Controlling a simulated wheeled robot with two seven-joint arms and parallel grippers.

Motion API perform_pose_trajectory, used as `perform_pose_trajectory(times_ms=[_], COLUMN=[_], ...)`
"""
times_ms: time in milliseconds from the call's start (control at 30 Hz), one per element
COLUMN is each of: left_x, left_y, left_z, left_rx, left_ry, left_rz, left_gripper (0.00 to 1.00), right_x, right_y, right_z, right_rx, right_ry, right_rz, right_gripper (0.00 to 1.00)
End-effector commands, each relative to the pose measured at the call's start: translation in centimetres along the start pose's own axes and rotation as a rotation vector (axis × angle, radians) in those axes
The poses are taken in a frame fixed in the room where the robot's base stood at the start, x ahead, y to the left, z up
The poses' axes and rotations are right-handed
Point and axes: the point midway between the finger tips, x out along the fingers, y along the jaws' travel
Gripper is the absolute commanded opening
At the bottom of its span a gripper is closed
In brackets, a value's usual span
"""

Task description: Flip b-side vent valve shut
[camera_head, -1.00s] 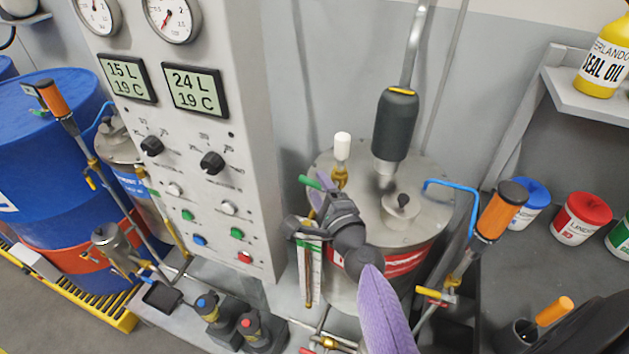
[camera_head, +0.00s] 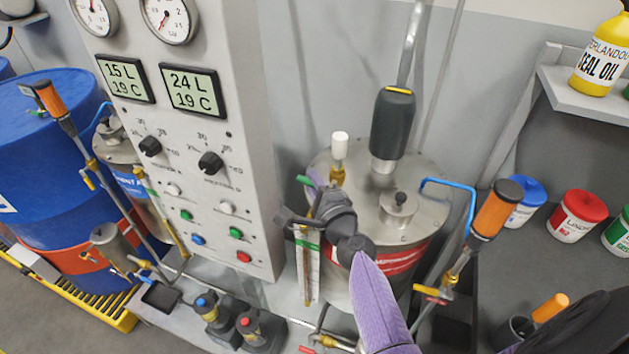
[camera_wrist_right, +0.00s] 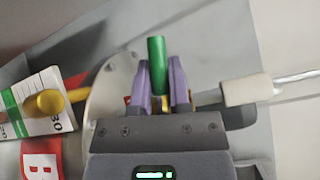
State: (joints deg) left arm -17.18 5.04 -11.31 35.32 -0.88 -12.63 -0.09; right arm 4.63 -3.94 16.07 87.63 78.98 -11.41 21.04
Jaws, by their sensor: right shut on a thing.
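The vent valve's green handle (camera_head: 306,181) sits beside a brass fitting (camera_head: 338,175) with a white cap (camera_head: 340,146), at the left of the grey tank's lid (camera_head: 415,225). My right gripper (camera_head: 314,196) is at the handle, its arm reaching up from the bottom. In the right wrist view, the purple fingers of my right gripper (camera_wrist_right: 165,85) are closed on the green handle (camera_wrist_right: 157,62), which sticks out beyond the tips. My gripper body hides most of the valve in the head view. My left gripper is not in view.
A grey control panel (camera_head: 190,110) stands close on the left. A dark-gripped hose nozzle (camera_head: 393,125) rises over the lid. A blue pipe (camera_head: 450,185) and an orange-handled tool (camera_head: 497,208) stand to the right.

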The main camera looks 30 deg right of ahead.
Motion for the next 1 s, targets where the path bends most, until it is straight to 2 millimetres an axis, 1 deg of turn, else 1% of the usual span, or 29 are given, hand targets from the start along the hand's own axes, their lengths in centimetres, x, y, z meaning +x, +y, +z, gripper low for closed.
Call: perform_pose_trajectory(times_ms=[33, 100, 200, 333, 533, 567, 600, 667, 700, 733, 1000], left_x=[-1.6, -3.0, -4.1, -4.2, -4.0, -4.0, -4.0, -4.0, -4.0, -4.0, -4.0], left_y=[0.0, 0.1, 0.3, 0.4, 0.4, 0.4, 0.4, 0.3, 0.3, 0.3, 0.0], left_z=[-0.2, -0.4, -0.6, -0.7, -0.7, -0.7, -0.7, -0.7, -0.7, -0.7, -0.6], left_rx=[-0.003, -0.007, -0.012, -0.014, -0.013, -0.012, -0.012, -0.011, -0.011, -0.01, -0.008], left_ry=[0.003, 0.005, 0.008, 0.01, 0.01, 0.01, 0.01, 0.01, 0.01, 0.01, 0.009], left_rz=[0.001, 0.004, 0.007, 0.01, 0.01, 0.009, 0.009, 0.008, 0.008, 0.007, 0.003], left_gripper=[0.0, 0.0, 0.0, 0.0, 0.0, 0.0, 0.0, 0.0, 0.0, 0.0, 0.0], right_x=[0.0, 0.0, 0.0, 0.0, 0.0, 0.0, 0.0, 0.0, 0.0, 0.0, -0.2], right_y=[-0.6, -0.5, -0.1, 0.5, 0.6, 0.6, 0.6, 0.6, 0.6, 0.6, 0.6], right_z=[0.2, 0.2, 0.1, -0.1, -0.1, -0.1, -0.1, -0.1, -0.1, -0.1, -0.1], right_rx=[-0.025, -0.068, -0.116, -0.138, -0.138, -0.138, -0.138, -0.138, -0.138, -0.137, -0.137], right_ry=[0.007, 0.019, 0.031, 0.037, 0.038, 0.038, 0.037, 0.037, 0.037, 0.037, 0.037], right_rz=[0.029, 0.069, 0.113, 0.13, 0.13, 0.13, 0.13, 0.13, 0.13, 0.13, 0.13], right_gripper=[0.0, 0.0, 0.0, 0.0, 0.0, 0.26, 0.34, 0.47, 0.56, 0.57, 0.57])
